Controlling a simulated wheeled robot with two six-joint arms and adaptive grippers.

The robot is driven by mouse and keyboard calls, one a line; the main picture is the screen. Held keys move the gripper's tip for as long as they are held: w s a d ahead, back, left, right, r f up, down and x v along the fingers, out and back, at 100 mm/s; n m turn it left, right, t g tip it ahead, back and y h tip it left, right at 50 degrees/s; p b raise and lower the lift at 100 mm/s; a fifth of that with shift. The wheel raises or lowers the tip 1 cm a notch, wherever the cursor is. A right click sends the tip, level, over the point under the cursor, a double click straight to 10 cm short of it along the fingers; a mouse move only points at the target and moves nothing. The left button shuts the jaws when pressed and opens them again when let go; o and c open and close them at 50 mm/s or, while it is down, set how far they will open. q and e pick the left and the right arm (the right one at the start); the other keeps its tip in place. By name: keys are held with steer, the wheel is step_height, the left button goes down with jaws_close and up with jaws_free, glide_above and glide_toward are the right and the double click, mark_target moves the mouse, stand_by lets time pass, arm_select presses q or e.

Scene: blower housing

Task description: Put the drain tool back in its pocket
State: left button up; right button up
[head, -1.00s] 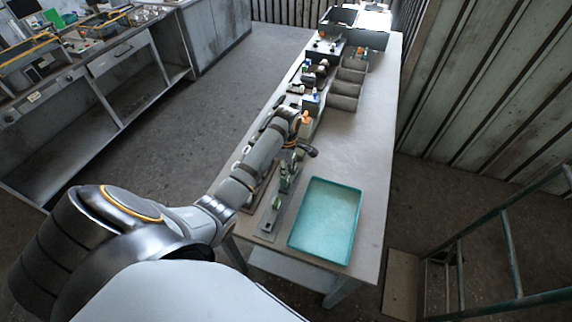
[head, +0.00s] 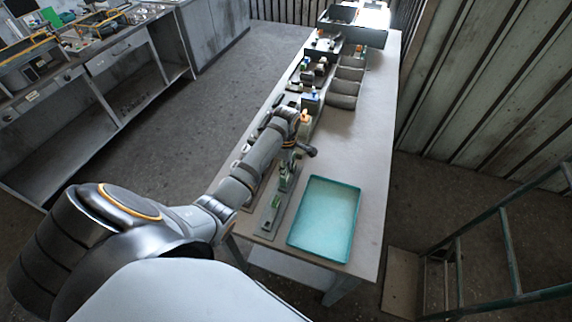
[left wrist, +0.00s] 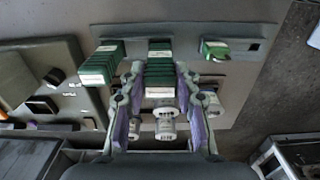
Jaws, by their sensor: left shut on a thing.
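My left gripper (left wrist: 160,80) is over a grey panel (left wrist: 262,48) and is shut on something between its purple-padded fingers. A green stack with a white label (left wrist: 160,92) and a white cylinder (left wrist: 166,124) both show between the fingers. I cannot tell which of these is held, and I cannot single out the drain tool or its pocket. My right gripper is not in view.
A teal tray (head: 325,218) lies on the near part of the table (head: 350,145). Grey bins (head: 345,88) and dark holders stand farther along it. The table's right side is clear. A ladder (head: 510,250) stands at the right.

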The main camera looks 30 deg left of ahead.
arm_select(q)
steer(key=shift+f, duration=1.3)
steer(key=o, duration=1)
steer(key=shift+r, duration=0.1)
step_height(320, 180, up, 7)
steer(key=shift+r, duration=0.2)
